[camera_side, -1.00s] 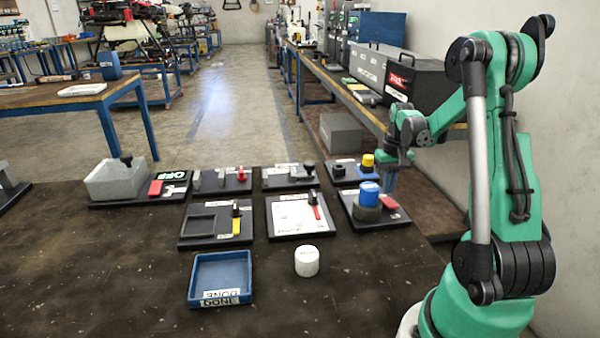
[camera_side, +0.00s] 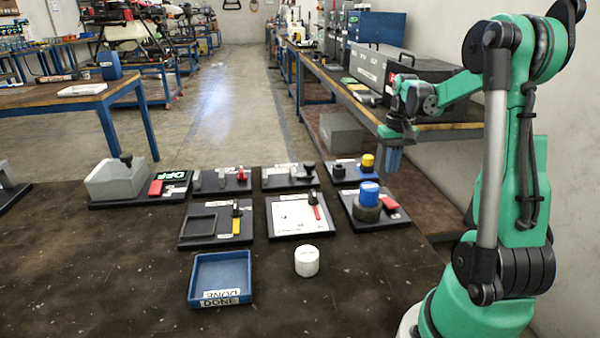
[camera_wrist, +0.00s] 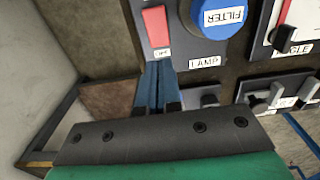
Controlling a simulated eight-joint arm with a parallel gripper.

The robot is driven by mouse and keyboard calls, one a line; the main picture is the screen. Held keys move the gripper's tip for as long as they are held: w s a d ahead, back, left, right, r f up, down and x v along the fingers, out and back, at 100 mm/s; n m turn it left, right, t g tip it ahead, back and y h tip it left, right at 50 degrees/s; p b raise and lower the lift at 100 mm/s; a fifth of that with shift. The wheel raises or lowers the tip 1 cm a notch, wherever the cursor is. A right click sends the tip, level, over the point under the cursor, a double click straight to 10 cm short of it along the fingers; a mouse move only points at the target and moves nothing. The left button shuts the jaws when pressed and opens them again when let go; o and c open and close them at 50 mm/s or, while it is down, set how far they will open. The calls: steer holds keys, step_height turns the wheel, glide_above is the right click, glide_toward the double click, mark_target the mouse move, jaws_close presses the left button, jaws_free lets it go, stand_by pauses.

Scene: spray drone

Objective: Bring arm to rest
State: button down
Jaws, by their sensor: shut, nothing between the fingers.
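My gripper (camera_side: 394,158) hangs in the air above the right edge of the dark table, behind and above the plate with the blue-topped filter (camera_side: 369,192). Its blue fingers point down and are shut with nothing between them. In the wrist view the fingers (camera_wrist: 157,88) lie together, over the edge of the board that carries a red switch (camera_wrist: 155,27) and the blue filter cap (camera_wrist: 212,16). My gripper looks apart from everything on the table.
A blue DONE tray (camera_side: 220,279) stands empty at the front, with a white cylinder (camera_side: 307,261) to its right. Several dark boards with switches and knobs fill the table's middle, including a white-faced one (camera_side: 290,216). A workbench (camera_side: 345,95) with a black case runs along the right.

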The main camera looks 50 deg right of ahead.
steer(key=w+a+r+n+t+h, duration=0.1)
steer(key=w+a+r+n+t, duration=0.15)
steer(key=a, duration=0.55)
steer(key=w+a+r+n+t+h, duration=0.15)
steer(key=w+a, duration=0.25)
steer(key=a, duration=0.4)
steer(key=s+a+n+t+y, duration=0.1)
steer(key=a+n, duration=0.4)
steer(key=a, duration=0.7)
steer(key=shift+s+a+t+y, duration=0.4)
steer(key=shift+t+y, duration=0.35)
steer(key=shift+t, duration=0.35)
